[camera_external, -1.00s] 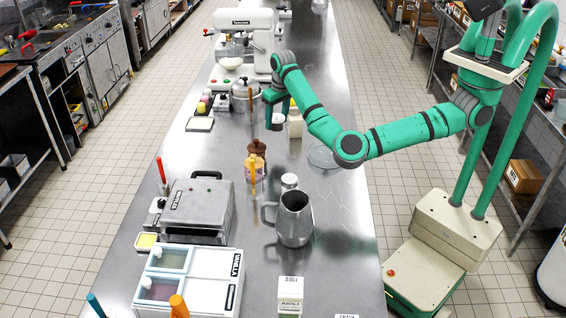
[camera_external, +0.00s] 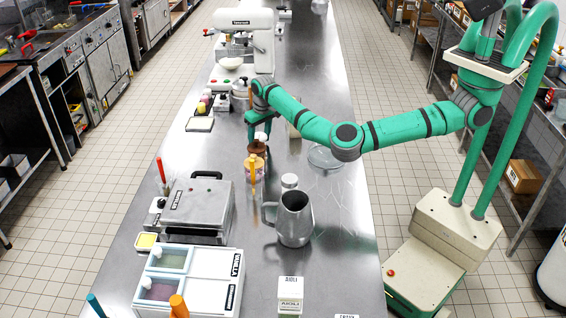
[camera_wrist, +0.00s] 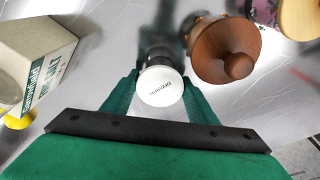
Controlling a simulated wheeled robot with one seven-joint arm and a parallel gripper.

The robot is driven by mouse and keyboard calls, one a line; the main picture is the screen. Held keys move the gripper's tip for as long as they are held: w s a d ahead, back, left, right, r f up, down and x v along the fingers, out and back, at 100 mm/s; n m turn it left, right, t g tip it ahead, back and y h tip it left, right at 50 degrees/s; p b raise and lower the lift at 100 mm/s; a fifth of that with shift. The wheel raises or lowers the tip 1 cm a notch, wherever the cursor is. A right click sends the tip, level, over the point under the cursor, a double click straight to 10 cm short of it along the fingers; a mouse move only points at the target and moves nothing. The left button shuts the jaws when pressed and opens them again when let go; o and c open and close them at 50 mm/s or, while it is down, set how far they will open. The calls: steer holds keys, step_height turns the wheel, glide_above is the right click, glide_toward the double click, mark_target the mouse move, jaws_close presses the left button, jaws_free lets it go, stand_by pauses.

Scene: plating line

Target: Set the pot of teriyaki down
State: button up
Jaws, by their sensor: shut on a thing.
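The pot of teriyaki is held in my gripper (camera_wrist: 160,98). In the wrist view its round white lid (camera_wrist: 160,86), lettered with its name, shows between the two green fingers, with a dark body partly visible behind it.
A brown knobbed pot (camera_wrist: 224,54) stands close to the right of the teriyaki in the wrist view. A steel pitcher (camera_external: 294,218) and a press grill (camera_external: 197,205) stand nearer the external camera. The counter right of the pitcher is clear.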

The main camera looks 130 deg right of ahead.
mark_target(262, 138)
steer(key=o, duration=1.1)
steer(key=shift+f, duration=0.1)
step_height(262, 138, up, 12)
steer(key=a, duration=0.1)
steer(key=shift+a, duration=0.4)
